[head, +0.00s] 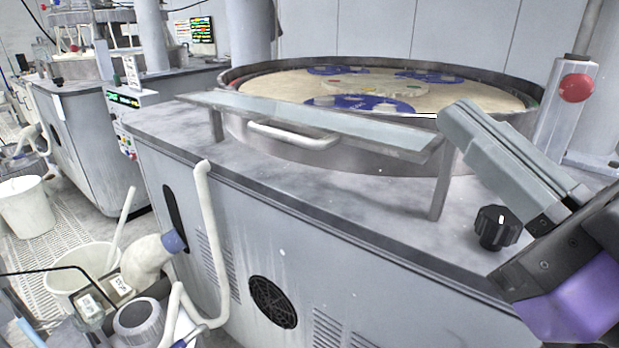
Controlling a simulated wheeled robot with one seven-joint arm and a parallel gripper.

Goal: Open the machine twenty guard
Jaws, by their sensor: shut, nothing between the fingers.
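The guard (345,126) is a long flat, see-through grey panel in a metal frame, along the front of the round platen (290,88). It lies nearly flat above the machine's top, with an upright post near each end. A white bar handle (293,136) is on its front side. My gripper (452,112) comes in from the right, and its fingertips are near the guard's right end. Touch or gap there cannot be told. The fingers are shut and hold nothing. The handle is well left of my gripper. No machine number is readable.
A black knob (495,228) stands on the machine top below my gripper. A red button (576,88) is on a post at right. Hoses (209,240) and a white bucket (82,272) crowd the front left. Another machine (85,140) stands behind at left.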

